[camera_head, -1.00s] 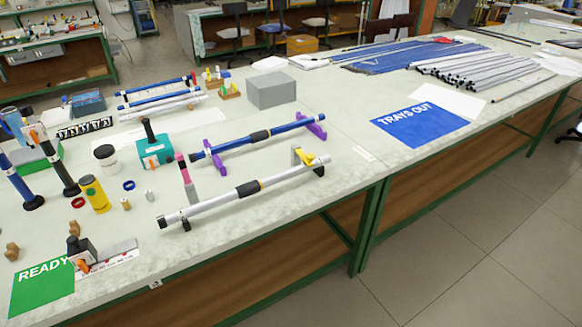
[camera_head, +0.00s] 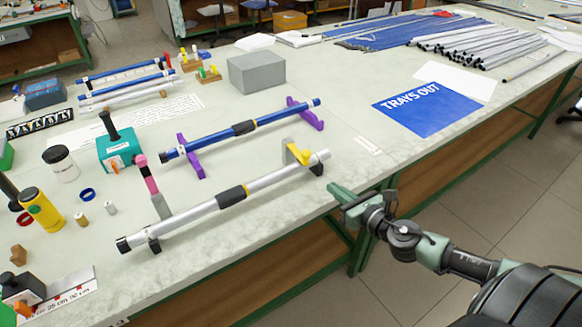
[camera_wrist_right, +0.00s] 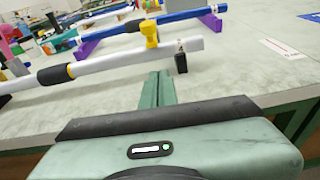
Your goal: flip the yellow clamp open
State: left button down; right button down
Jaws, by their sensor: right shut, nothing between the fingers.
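The yellow clamp (camera_head: 298,152) sits near the right end of a silver rod (camera_head: 205,209) with a black middle sleeve. In the right wrist view the yellow clamp (camera_wrist_right: 150,34) stands up from the rod, ahead of my fingers and slightly left. I cannot tell whether its lever is latched. My right gripper (camera_head: 333,188) is shut and empty at the table's front edge, to the right of and below the clamp, apart from it. Its shut fingers (camera_wrist_right: 157,84) point toward the rod in the right wrist view. My left gripper is not in view.
A blue rod (camera_head: 210,139) lies on purple stands (camera_head: 305,112) behind the silver one. The silver rod rests on dark stands (camera_head: 317,168). A grey box (camera_head: 256,73), a blue TRAYS OUT mat (camera_head: 428,108) and several bottles at left are also on the table.

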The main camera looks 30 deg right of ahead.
aim_at(305, 168)
jog(key=shift+w+a+r+n, duration=0.15)
jog(key=shift+a+r+n, duration=0.2)
jog(key=shift+r, duration=0.1)
jog(key=p+x, duration=0.1)
jog(key=x, duration=0.9)
jog(key=shift+a, duration=0.1)
jog(key=shift+r+p, duration=0.15)
jog(key=shift+p, duration=0.2)
